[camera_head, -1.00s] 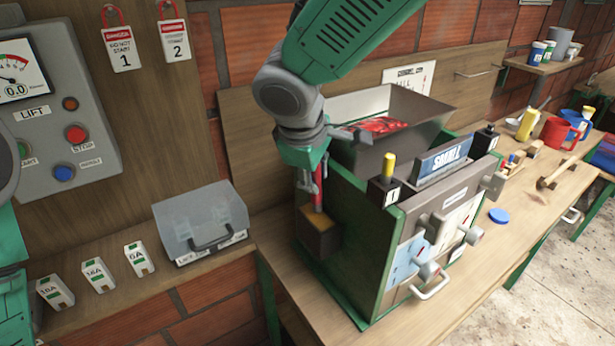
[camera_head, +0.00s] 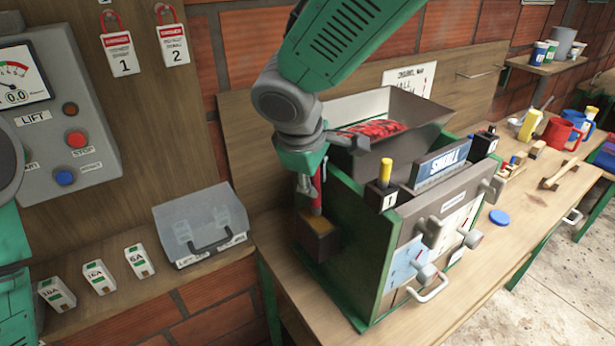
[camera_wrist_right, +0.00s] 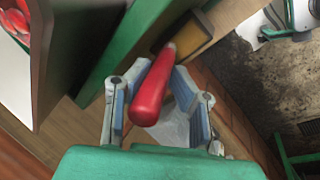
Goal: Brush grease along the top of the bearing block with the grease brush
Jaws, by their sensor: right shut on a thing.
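My right gripper (camera_head: 312,185) is shut on the red handle of the grease brush (camera_head: 317,187). The brush points down, its lower end at the yellowish top of the bearing block (camera_head: 318,243). I cannot tell whether the bristles touch it. The block is dark brown and sits on the left side of the green machine. In the right wrist view the red brush handle (camera_wrist_right: 150,95) lies between the gripper's two fingers (camera_wrist_right: 158,100). The block's yellow top (camera_wrist_right: 190,42) is beyond it, partly hidden by the handle. My left gripper is not in view.
The machine's grey hopper (camera_head: 410,108) with red contents rises behind and right of my gripper. A clear-lidded box (camera_head: 202,222) stands to the left. Fuse-like blocks (camera_head: 98,277) line the left shelf. Mugs (camera_head: 557,133) and tools stand on the bench at right.

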